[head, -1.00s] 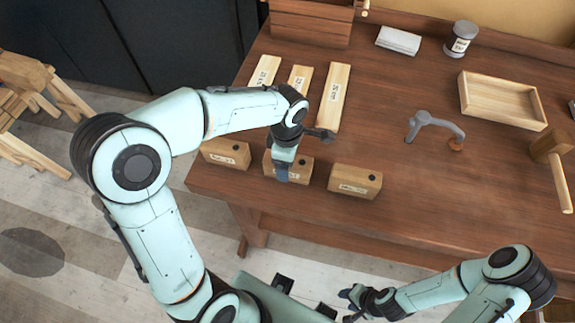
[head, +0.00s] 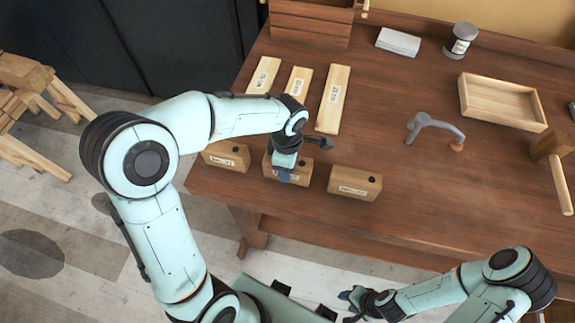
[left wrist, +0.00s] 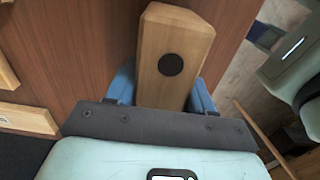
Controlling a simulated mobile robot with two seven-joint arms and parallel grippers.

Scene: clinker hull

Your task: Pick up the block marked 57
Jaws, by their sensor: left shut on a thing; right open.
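Three wooden blocks with small labels and dark round spots stand along the table's front edge: a left block (head: 226,156), a middle block (head: 302,174) and a right block (head: 354,183). The labels are too small to read, so I cannot tell which is 57. My left gripper (head: 284,175) is over the middle block and hides part of it. In the left wrist view the middle block (left wrist: 176,55) sits between the blue fingers of my left gripper (left wrist: 165,90), which is shut on it. My right gripper (head: 352,303) is open and empty, off the front of the table.
Several labelled strips (head: 333,98) lie behind the blocks. A shallow wooden tray (head: 503,119), a grey clamp-like tool (head: 435,125), a mallet (head: 556,165) and a jar (head: 461,39) are farther right and back. The table between the right block and the mallet is clear.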

